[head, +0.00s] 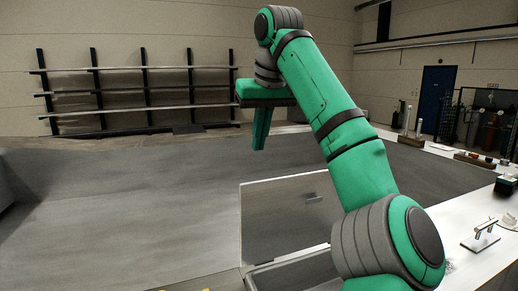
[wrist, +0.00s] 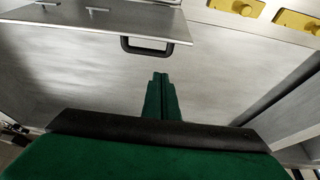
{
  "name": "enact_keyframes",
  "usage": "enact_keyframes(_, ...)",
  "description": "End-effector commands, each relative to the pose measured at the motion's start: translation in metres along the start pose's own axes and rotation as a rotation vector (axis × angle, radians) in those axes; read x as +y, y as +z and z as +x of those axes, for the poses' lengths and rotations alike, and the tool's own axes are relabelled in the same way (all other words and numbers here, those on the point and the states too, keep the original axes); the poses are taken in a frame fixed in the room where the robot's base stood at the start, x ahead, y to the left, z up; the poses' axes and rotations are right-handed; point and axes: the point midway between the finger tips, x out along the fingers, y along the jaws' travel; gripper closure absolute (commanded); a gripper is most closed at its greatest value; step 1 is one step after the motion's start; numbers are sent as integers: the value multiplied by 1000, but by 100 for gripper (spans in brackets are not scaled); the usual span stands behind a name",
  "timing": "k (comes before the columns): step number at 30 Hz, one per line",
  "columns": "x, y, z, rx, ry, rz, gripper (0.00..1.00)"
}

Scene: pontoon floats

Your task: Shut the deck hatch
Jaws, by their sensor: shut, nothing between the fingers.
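The deck hatch lid (head: 284,222) is a grey metal panel standing raised in the head view, its lower right part hidden by my arm. A grey panel that appears to be this lid also shows in the wrist view (wrist: 85,24), with a dark bar handle (wrist: 147,48) at its edge. The hatch frame (head: 292,272) lies below the lid and is partly hidden by my arm. My gripper (head: 259,148) points down, beyond and above the lid's top edge in the head view. In the wrist view my gripper (wrist: 161,76) has its green fingers together and empty, apart from the handle.
Yellow fittings (wrist: 297,20) sit on a pale strip at the wrist view's top right. A white counter (head: 455,215) runs along the right, bearing a metal handle fitting (head: 481,237). Wide grey floor (head: 120,210) lies clear at left; shelving (head: 145,90) stands behind.

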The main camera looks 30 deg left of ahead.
Motion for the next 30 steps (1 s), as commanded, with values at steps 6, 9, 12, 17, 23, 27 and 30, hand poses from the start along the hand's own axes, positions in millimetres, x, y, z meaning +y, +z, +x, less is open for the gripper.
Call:
enact_keyframes(6,0,0,40,1,-3,-1,100)
enact_keyframes(9,1,0,58,1,1,0,100)
enact_keyframes(12,1,0,77,1,0,-1,100)
enact_keyframes(17,2,13,80,4,3,-1,100)
enact_keyframes(23,1,31,74,4,2,-1,100)
enact_keyframes(27,1,37,72,3,0,0,100)
enact_keyframes(30,0,38,72,3,0,0,100)
